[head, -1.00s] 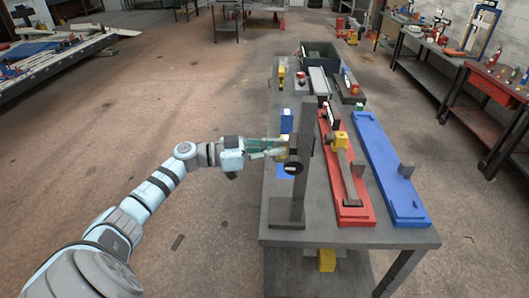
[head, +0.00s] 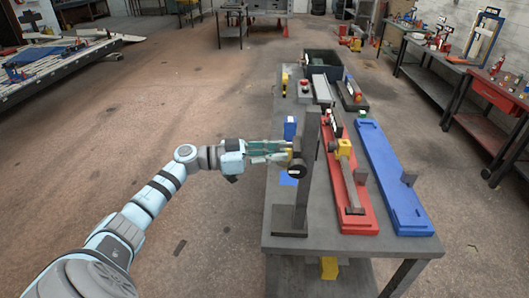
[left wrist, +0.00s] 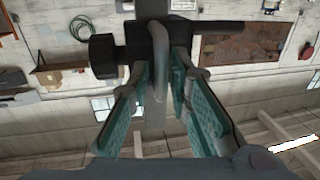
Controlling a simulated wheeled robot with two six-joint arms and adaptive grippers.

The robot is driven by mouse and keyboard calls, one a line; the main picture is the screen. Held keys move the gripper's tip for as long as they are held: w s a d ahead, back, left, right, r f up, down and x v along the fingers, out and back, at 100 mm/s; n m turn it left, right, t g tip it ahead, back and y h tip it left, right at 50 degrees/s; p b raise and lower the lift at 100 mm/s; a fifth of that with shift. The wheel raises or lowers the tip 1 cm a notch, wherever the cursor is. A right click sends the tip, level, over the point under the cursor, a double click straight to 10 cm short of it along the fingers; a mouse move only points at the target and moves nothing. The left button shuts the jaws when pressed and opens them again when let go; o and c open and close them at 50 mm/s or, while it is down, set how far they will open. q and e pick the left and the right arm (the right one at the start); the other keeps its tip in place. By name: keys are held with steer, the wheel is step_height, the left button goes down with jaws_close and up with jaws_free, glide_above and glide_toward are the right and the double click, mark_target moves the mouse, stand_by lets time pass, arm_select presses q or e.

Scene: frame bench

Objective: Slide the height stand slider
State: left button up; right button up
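The height stand (head: 309,185) is a tall dark grey post on a flat base, upright near the left front of the bench. Its slider sits partway up the post, with a round black knob (head: 297,170) and a yellow part behind it. In the left wrist view the slider's black knob (left wrist: 103,56) is at the left, and a grey curved handle (left wrist: 159,65) hangs from the slider. My left gripper (head: 286,154) is at the slider from the left. Its teal-padded fingers (left wrist: 161,80) are apart, one on each side of the handle, with gaps visible. My right gripper is not in view.
A red rail (head: 358,215) with a yellow block and a blue board (head: 395,185) lie right of the stand on the grey bench (head: 268,242). A dark bin (head: 322,62) stands at the far end. The floor left of the bench is clear.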

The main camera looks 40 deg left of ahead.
arm_select(q)
steer(key=v, duration=1.1)
steer(key=shift+s+a, duration=0.15)
steer(key=shift+r, duration=0.1)
